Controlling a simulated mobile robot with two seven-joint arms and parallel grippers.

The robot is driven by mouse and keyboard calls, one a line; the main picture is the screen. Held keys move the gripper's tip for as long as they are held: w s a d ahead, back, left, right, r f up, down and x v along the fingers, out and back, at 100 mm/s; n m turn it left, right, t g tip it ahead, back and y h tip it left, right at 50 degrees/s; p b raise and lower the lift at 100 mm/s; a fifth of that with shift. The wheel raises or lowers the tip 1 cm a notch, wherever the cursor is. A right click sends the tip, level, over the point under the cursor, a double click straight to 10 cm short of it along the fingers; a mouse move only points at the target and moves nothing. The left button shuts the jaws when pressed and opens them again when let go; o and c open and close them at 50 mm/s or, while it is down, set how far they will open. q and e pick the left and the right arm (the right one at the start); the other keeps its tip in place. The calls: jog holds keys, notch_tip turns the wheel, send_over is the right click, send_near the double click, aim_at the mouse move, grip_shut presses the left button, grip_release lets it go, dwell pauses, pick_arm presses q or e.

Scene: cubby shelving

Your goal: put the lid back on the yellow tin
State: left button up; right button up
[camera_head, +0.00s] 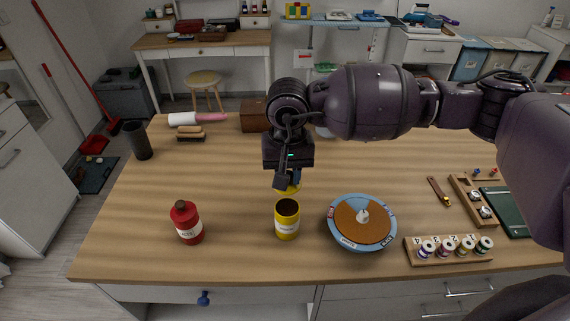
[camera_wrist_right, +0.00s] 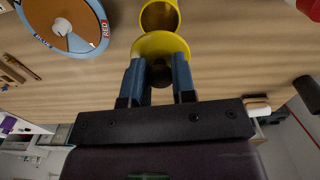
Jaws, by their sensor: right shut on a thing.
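The yellow tin (camera_head: 287,226) stands upright and open on the table, its inside dark. In the right wrist view the tin (camera_wrist_right: 160,17) shows at the top edge, just beyond the lid. My right gripper (camera_head: 288,183) is shut on the yellow lid (camera_head: 291,190), which is partly hidden by the gripper. In the right wrist view the blue fingers (camera_wrist_right: 157,75) close on the middle of the lid (camera_wrist_right: 160,44), probably on a knob. The lid appears behind the tin and apart from its rim; its exact height is unclear. My left gripper is not in view.
A red bottle (camera_head: 186,223) stands left of the tin. A round blue-rimmed turntable (camera_head: 338,211) sits close on its right. A wooden rack of spools (camera_head: 448,250) lies further right. A brown box (camera_head: 254,117) stands behind. The table's left middle is clear.

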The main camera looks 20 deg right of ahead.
jog(key=shift+s+f, duration=0.15)
jog(key=shift+f, duration=0.3)
jog(key=shift+f+b, duration=0.35)
jog(key=shift+f, duration=1)
jog(key=shift+f+b, duration=1.15)
jog(key=shift+f, duration=0.15)
jog(key=shift+b, duration=0.3)
jog(key=shift+b, duration=0.3)
jog(key=shift+f+b, duration=0.1)
jog(key=shift+b, duration=0.3)
